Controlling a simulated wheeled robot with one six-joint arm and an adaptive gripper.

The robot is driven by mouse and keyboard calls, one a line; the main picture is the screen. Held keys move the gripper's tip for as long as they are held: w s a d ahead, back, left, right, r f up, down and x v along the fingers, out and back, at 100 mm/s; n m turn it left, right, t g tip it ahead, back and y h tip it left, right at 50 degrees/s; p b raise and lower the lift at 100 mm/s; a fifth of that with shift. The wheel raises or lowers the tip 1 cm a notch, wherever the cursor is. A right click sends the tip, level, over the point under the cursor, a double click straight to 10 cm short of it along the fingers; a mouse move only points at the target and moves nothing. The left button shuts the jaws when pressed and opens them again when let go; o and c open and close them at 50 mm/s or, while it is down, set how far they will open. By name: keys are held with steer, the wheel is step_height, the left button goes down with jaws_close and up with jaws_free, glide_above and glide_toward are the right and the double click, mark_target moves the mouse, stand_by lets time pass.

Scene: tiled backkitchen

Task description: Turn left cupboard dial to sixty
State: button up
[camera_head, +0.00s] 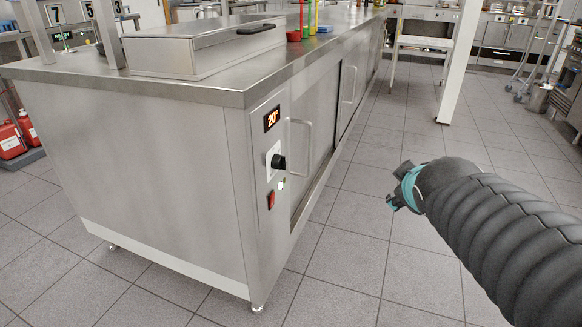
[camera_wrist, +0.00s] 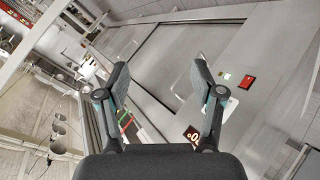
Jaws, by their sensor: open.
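The steel cupboard (camera_head: 180,170) has a control panel on its near corner. Its black dial (camera_head: 277,161) sits on a white plate, below a lit display (camera_head: 271,118) that reads 20°. My gripper (camera_head: 392,201) is to the right of the panel in the head view, apart from it, over the floor. In the wrist view my gripper (camera_wrist: 160,72) is open and empty, with its two fingers spread. The display (camera_wrist: 192,134) shows there near the right finger. That finger hides most of the dial, and part of the white plate (camera_wrist: 232,103) shows beside it.
A red switch (camera_head: 271,199) and a small lit lamp (camera_head: 282,184) are below the dial. A vertical door handle (camera_head: 301,148) stands out just right of the panel. A white post (camera_head: 461,60) stands farther back. The tiled floor (camera_head: 350,235) between the cupboard and my arm is clear.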

mark_target(285, 165)
steer(key=w+a+r+n+t+y+b, duration=0.1)
steer(key=w+a+r+n+t+y, duration=0.15)
steer(key=w+n, duration=0.65)
steer(key=w+a+r+n+t+y+b, duration=0.1)
steer(key=w+n+t+y, duration=0.25)
steer(key=w+n, duration=0.5)
steer(key=w+a+f+n+g+y+b, duration=0.1)
steer(key=w+a+f+n+g+y, duration=0.3)
steer(key=n+y, duration=0.5)
steer(key=s+a+f+n+g+y+b, duration=0.2)
steer(key=s+a+f+n+g+y, duration=0.2)
steer(key=f+n+g, duration=0.7)
steer(key=w+a+r+n+t, duration=0.1)
steer(key=a, duration=0.3)
steer(key=w+a+n+t, duration=0.1)
steer(key=a, duration=0.3)
steer(key=w+a+r+n+t+p, duration=0.1)
steer(key=a, duration=0.4)
steer(key=shift+w+r+y, duration=0.3)
steer(key=shift+w, duration=0.05)
steer(key=c, duration=1.1)
